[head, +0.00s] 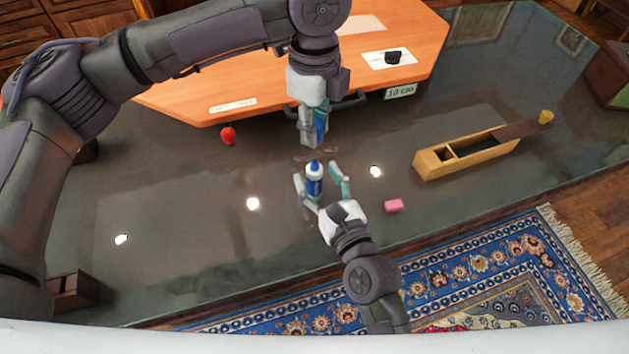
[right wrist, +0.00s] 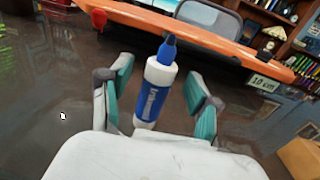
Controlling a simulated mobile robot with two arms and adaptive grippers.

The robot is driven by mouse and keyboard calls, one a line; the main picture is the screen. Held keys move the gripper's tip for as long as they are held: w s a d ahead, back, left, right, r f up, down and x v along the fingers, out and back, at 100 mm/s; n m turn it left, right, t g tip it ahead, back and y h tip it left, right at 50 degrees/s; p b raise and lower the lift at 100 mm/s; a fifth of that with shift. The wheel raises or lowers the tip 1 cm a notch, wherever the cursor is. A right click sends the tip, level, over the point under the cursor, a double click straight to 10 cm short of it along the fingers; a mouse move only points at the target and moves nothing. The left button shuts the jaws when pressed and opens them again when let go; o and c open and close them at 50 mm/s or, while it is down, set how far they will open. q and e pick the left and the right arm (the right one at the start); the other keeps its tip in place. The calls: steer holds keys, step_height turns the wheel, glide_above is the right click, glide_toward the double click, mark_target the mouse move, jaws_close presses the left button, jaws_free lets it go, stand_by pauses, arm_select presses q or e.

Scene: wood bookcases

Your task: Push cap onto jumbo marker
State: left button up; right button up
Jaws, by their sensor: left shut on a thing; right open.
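The jumbo marker (head: 314,187) is white with a blue label and stands upright on the dark glass table. It also shows in the right wrist view (right wrist: 150,103), with a blue tip at its top. My right gripper (head: 318,174) is open, with its fingers on either side of the marker, gaps showing. My left gripper (head: 313,142) points down just beyond the marker in the head view. It is shut on the blue cap (head: 321,122), which its fingers partly hide. The cap and the marker look apart.
A red object (head: 228,136) lies left of the grippers. An orange raised board (head: 215,85) spans the back. The glass table (head: 180,210) is clear at left.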

steer(key=shift+x, duration=0.85)
jaws_close()
